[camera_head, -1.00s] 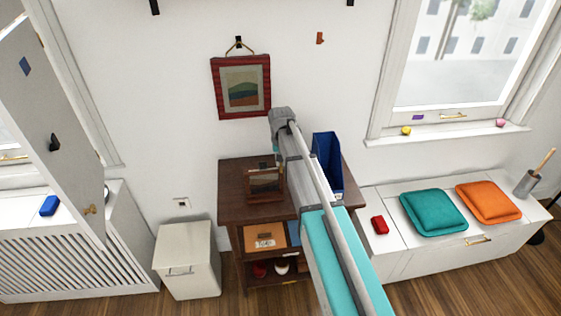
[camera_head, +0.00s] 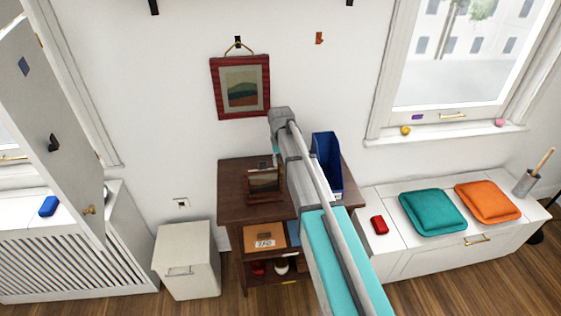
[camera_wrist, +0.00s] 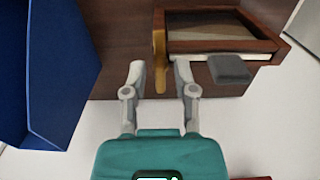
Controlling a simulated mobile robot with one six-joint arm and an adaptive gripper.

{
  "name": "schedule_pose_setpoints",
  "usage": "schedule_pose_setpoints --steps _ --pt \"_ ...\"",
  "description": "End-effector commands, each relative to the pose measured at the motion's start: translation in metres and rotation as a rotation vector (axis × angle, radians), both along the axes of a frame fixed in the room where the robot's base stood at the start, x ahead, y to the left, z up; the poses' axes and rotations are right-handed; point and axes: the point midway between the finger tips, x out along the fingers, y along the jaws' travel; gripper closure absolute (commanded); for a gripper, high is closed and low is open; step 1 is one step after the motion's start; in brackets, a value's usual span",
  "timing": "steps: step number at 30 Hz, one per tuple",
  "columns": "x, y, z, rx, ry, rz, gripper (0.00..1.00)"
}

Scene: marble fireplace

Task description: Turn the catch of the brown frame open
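The brown frame (camera_head: 264,180) stands upright on the dark wooden cabinet, left of my arm. In the wrist view the brown frame (camera_wrist: 270,44) is seen close up at the top right, with a dark grey block (camera_wrist: 229,69) at its lower edge. A narrow gold-brown piece (camera_wrist: 159,62), which looks like the catch, lies along the frame's left side. My gripper (camera_wrist: 160,68) is open, with one finger on each side of this piece and small gaps visible. In the head view my arm hides most of my gripper.
A blue upright holder (camera_head: 327,160) stands on the cabinet (camera_head: 232,205) right of my arm; it fills the wrist view's left side (camera_wrist: 45,70). A red-framed picture (camera_head: 215,88) hangs above. A white bin (camera_head: 188,262) stands left of the cabinet, a white bench (camera_head: 420,258) right.

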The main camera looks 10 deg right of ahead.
Motion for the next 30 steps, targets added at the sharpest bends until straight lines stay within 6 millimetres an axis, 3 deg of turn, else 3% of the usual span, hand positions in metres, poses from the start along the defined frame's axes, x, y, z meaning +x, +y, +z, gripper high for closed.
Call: schedule_pose_setpoints --steps 17,30 --pt "0.0001 0.0001 0.0000 0.000 0.000 -0.026 0.53" --pt "0.0003 0.0015 0.0000 0.000 0.000 -0.250 0.53"
